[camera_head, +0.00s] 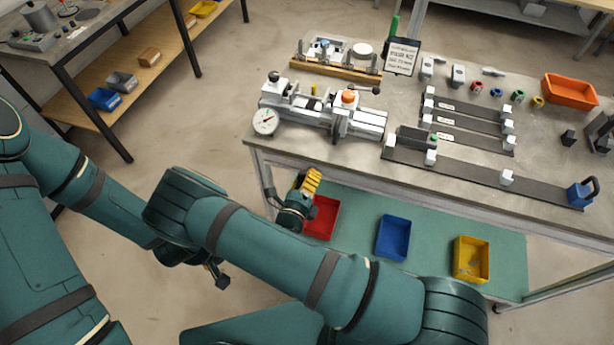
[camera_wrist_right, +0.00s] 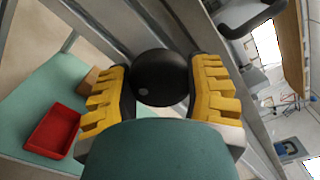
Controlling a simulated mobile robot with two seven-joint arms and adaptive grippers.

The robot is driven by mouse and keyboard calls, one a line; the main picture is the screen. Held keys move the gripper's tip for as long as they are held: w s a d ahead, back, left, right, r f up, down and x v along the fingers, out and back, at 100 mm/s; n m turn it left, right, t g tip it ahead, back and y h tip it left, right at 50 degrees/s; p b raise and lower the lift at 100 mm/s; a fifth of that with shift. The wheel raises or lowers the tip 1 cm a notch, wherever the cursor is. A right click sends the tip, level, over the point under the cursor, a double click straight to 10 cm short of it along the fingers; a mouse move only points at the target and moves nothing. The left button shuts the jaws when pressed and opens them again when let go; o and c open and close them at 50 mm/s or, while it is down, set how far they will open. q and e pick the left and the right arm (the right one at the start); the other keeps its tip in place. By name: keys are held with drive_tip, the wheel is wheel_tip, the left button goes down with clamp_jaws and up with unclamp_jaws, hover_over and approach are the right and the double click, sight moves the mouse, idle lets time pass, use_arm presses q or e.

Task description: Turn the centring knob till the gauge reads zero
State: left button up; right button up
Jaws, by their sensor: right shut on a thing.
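The frame jig (camera_head: 365,122) stands on the bench, with the round white dial gauge (camera_head: 265,121) at its left front. The gauge's reading is too small to tell. My right gripper (camera_head: 308,182) is at the bench's front edge, below the jig. In the right wrist view, its yellow fingers (camera_wrist_right: 160,98) stand on both sides of a round black knob (camera_wrist_right: 160,76) and are shut on it. The knob is hidden in the head view. My left gripper (camera_head: 218,276) is low beside my arm, mostly hidden, away from the bench.
The bench front edge (camera_head: 470,199) is close to my right gripper. Red (camera_head: 322,218), blue (camera_head: 393,238) and yellow (camera_head: 471,259) bins stand on the green lower shelf. A sign (camera_head: 402,56) and a wooden-fronted rack (camera_head: 335,69) stand behind the jig.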

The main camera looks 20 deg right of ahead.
idle(0.3)
drive_tip(key=o, duration=1.2)
drive_tip(key=shift+o, duration=0.2)
drive_tip(key=v, duration=0.7)
drive_tip(key=shift+s+a, duration=0.1)
drive_tip(key=shift+s, duration=0.05)
